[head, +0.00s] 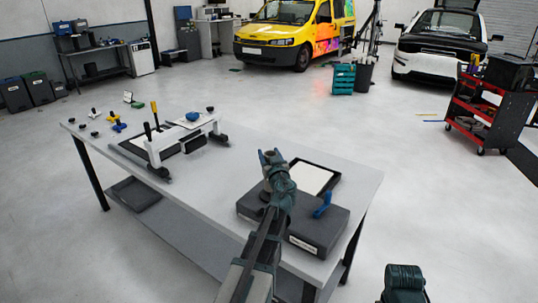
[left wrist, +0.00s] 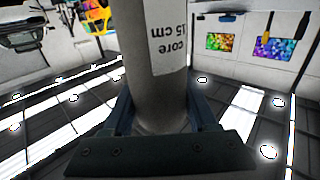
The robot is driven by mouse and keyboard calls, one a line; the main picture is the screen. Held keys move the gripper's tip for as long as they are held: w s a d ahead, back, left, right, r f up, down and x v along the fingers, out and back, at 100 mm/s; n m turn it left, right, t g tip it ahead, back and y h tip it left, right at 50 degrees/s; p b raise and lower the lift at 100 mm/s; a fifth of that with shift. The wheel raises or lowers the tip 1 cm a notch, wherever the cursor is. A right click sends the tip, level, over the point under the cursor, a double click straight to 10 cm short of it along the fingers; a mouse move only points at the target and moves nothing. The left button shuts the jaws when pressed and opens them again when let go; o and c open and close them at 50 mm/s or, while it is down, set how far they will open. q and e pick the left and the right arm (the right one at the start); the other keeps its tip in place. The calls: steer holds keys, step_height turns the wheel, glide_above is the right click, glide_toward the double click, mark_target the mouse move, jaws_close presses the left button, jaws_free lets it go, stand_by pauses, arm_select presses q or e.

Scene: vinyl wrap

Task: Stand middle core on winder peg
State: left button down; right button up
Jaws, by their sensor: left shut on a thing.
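My left gripper (head: 272,158) is above the right part of the table, over the dark grey box. In the left wrist view it is shut on a pale grey tube, the core (left wrist: 157,60), with a finger on each side. The core's label reads "core 15 cm" and appears upside down there. Its ends are not in that view. In the head view the core is mostly hidden by my gripper. I cannot tell for sure which part is the winder peg. A dark part of my right arm shows at the bottom, without its fingertips.
A white frame (head: 187,137) with black posts stands at the table's left, near small yellow, blue and black pieces. The table (head: 225,185) is bare between them.

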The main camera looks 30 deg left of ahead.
arm_select(q)
step_height(320, 180, down, 2)
steer(key=shift+f+b, duration=0.15)
steer(key=shift+b, duration=0.8)
steer(key=shift+c, duration=0.6)
jaws_free()
steer(key=v, duration=1.4)
steer(key=shift+w+a, duration=0.1)
